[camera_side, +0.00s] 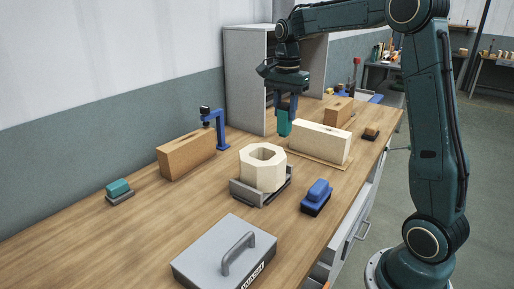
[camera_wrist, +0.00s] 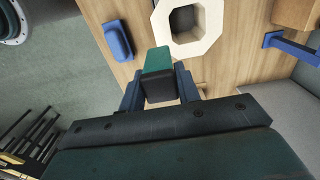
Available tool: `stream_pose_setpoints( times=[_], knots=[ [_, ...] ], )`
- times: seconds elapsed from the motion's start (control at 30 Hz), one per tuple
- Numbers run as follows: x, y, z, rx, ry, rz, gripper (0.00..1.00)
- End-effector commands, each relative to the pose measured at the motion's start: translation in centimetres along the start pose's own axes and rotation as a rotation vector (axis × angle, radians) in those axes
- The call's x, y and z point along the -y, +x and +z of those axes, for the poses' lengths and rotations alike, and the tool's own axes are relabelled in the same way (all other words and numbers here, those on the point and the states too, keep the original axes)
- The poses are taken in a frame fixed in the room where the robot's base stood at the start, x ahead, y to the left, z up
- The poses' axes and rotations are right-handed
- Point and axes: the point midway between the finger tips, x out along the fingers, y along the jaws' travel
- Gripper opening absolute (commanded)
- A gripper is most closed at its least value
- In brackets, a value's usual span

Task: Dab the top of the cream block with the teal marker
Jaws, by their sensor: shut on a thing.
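My gripper (camera_side: 287,104) points down and is shut on the teal marker (camera_side: 284,123), a teal block-like piece. In the wrist view the marker (camera_wrist: 158,60) sits between my gripper's blue fingers (camera_wrist: 159,88), with a dark part nearer the camera. A long cream block (camera_side: 320,141) with a slot in its top lies on a thin board, just right of the marker in the side view. An eight-sided cream block (camera_side: 262,168) with a hole stands in a grey holder; it also shows in the wrist view (camera_wrist: 207,14). The marker appears apart from both.
A tan block (camera_side: 186,155) and blue stand (camera_side: 221,130) are behind left. A blue-topped pad (camera_side: 317,194), teal-topped pad (camera_side: 119,188) and grey lidded box (camera_side: 225,259) are nearer the front. Another tan block (camera_side: 338,111) is farther back. The left tabletop is mostly clear.

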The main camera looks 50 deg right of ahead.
Motion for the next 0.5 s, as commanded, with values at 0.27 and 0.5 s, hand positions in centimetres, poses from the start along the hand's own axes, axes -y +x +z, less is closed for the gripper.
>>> stream_pose_setpoints(
  times=[0.27, 0.5],
  knots=[
    [0.9, 0.0, 1.9, 0.0, 0.0, 0.0, 0.18],
    [0.9, 0.2, 1.9, 0.0, 0.0, 0.0, 0.18]
  ],
)
